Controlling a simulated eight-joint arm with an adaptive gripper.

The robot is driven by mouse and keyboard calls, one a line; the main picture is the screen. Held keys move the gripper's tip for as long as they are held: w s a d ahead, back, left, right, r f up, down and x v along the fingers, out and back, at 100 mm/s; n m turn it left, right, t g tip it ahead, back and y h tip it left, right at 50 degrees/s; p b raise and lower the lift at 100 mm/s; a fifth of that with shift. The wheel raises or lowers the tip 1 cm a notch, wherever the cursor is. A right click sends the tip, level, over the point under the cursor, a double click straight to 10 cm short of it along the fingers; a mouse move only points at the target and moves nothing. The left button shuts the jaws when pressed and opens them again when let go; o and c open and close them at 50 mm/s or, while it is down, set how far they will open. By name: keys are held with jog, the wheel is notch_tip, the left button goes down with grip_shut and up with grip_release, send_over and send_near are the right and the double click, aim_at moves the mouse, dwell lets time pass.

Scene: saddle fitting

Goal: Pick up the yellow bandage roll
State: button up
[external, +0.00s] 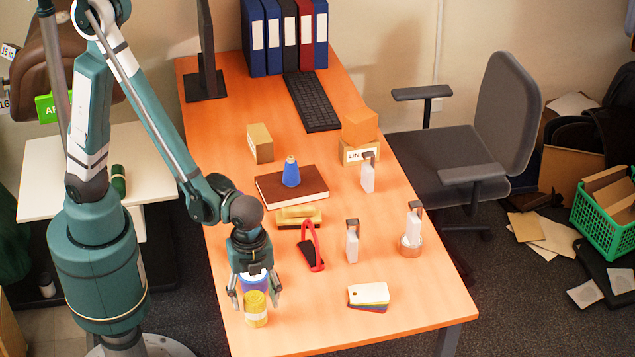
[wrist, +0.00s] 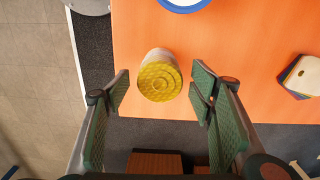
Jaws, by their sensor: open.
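The yellow bandage roll (external: 256,308) stands upright near the front left edge of the orange desk. In the wrist view its round yellow top (wrist: 159,82) faces the camera, between the spread fingers. My gripper (external: 256,296) is open and points down over the roll. In the wrist view my gripper (wrist: 160,92) has one finger on each side of the roll, with gaps on both sides. A blue-rimmed round thing (external: 254,280) stands just behind the roll, partly hidden by my gripper.
A red-and-black strap-like item (external: 312,247) and a stack of cards (external: 368,294) lie to the right. White bottles (external: 352,243) stand beyond. A brown book (external: 292,186) bears a blue cone-shaped thing (external: 291,172).

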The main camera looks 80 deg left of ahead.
jog(key=shift+f+b, duration=0.6)
jog(key=shift+f, duration=1.7)
jog(key=c, duration=1)
